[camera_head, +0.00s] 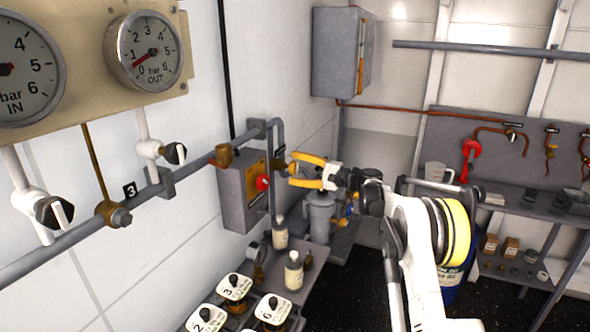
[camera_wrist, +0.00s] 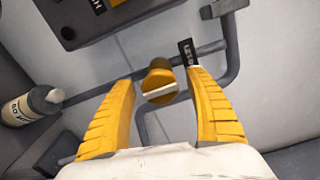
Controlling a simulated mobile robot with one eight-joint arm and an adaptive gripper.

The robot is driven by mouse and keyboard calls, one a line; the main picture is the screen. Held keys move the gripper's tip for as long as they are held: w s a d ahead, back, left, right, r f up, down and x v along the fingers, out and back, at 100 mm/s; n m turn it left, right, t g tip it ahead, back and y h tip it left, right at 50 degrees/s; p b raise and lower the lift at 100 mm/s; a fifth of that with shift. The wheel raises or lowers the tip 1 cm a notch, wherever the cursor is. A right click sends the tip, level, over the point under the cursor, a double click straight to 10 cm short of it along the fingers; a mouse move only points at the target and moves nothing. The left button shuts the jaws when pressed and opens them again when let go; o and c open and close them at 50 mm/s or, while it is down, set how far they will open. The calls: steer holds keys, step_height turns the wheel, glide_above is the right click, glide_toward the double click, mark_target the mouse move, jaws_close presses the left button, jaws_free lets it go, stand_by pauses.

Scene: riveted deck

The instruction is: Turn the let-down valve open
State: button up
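The let-down valve (camera_wrist: 160,82) shows in the wrist view as a round brass-yellow knob with a pale bar across its face, on a grey pipe. A dark label (camera_wrist: 187,52), partly legible as "LET", is beside it. My gripper (camera_wrist: 161,78) is open, with its yellow ridged fingers on either side of the knob in the picture and a visible gap at each side. I cannot tell whether the fingertips reach around it in depth. In the head view my gripper (camera_head: 292,170) is at the wall pipe, right of the grey box; the knob is largely hidden there.
A grey box (camera_head: 238,199) with a red knob (camera_head: 262,183) is close left of my gripper. Small bottles (camera_head: 293,271) stand below on a ledge. Pressure gauges (camera_head: 144,52) hang at upper left. A grey cabinet (camera_head: 336,52) is behind, and a shelf rack stands right.

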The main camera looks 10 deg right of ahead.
steer(key=shift+d, duration=0.1)
steer(key=v, duration=1.2)
steer(key=s+a+r+n+g+h+b, duration=0.1)
steer(key=s+a+n+g+h, duration=0.15)
steer(key=s+a, duration=0.55)
steer(key=s+a+r+n+g+h+b, duration=0.15)
steer(key=s+a+h, duration=0.3)
steer(key=s, duration=0.55)
steer(key=s+d+f+n+h+b, duration=0.1)
steer(key=s+f, duration=0.4)
steer(key=s, duration=0.9)
steer(key=s+d+f+n+h+b, duration=0.1)
steer(key=s+f+n+h, duration=0.3)
steer(key=s, duration=1)
step_height(320, 180, down, 2)
steer(key=h, duration=0.2)
steer(key=shift+s+d+f+t+h, duration=0.25)
steer(key=shift+s+t+h, duration=0.05)
